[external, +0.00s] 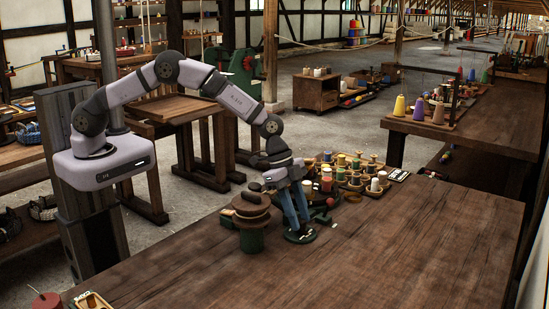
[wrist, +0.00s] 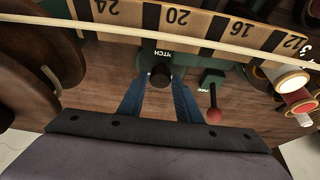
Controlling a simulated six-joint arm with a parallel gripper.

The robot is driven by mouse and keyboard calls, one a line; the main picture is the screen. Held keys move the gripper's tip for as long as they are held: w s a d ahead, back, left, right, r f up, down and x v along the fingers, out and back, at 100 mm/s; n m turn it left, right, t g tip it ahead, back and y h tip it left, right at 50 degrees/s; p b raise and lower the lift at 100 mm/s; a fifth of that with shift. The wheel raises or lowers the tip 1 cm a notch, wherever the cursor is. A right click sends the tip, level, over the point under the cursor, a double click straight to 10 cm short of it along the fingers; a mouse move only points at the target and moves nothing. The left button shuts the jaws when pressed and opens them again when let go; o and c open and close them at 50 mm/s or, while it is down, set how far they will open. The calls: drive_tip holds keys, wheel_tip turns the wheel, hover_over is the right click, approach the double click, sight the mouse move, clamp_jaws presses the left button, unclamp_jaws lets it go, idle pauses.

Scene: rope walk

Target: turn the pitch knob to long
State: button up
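The pitch knob (wrist: 160,75) is a dark round knob below an upside-down label that reads "PITCH" in part, in the wrist view. My gripper (wrist: 157,86) has its two blue fingertips on either side of the knob. I cannot tell whether they touch it. No pointer on the knob and no "long" mark can be made out. In the external view my gripper (external: 298,236) points down at a small green base (external: 301,239) on the bench; the knob itself is hidden there.
A green spool stand (external: 250,238) with brown discs is close left of my gripper. A red ball lever (wrist: 214,115) stands right of the knob. A numbered scale strip (wrist: 190,22) lies beyond. A tray of coloured spools (external: 345,178) is behind. The bench front (external: 390,260) is clear.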

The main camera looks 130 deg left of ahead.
drive_tip(key=c, duration=0.6)
drive_tip(key=shift+o, duration=0.2)
drive_tip(key=shift+n+y, duration=0.3)
drive_tip(key=shift+n, duration=0.5)
drive_tip(key=o, duration=1.1)
drive_tip(key=shift+c, duration=0.2)
drive_tip(key=shift+r, duration=0.1)
drive_tip(key=b+v, duration=0.2)
drive_tip(key=v, duration=0.5)
